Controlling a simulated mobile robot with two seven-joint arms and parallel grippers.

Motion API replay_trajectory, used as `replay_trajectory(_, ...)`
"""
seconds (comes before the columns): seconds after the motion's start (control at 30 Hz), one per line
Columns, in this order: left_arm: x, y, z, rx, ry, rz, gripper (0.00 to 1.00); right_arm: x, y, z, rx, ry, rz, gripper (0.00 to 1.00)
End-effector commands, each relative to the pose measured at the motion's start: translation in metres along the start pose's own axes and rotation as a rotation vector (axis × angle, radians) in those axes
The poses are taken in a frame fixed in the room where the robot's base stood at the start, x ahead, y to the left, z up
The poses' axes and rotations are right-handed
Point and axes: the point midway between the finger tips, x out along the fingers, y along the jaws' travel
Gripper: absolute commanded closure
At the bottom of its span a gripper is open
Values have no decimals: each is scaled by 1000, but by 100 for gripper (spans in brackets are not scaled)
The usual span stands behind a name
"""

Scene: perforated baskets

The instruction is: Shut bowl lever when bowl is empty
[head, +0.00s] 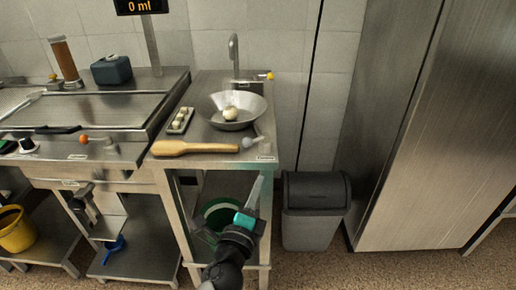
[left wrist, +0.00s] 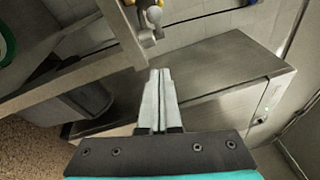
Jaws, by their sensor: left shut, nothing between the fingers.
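The metal bowl (head: 210,104) sits on the steel counter under the tap, with a round whitish lump (head: 231,113) in it. A small pale lever-like part (head: 248,142) sits at the counter's front edge, below the bowl. I cannot tell for sure that it is the bowl lever, or which position it is in. My left gripper (head: 258,184) is shut and empty, pointing up, below that front edge and apart from the pale part. In the left wrist view its fingers (left wrist: 159,85) are together, and a yellow-topped metal fitting (left wrist: 147,30) is above them. My right gripper is not in view.
A wooden paddle (head: 195,147) and a small tray of white pieces (head: 180,120) lie left of the bowl. A tap (head: 233,50) stands behind it. A display (head: 140,6) reads 0 ml. A grey bin (head: 315,215) stands right of the counter.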

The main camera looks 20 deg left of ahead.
Motion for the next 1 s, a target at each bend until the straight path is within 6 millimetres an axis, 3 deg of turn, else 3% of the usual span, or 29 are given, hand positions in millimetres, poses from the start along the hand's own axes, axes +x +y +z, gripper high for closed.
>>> replay_trajectory(0.27,10,-3,-6,-61,-31,19,100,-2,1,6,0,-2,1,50)
replay_trajectory(0.87,100,-1,-3,-57,-30,18,100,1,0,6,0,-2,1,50)
replay_trajectory(1.0,104,0,21,-53,-31,21,100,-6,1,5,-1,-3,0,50)
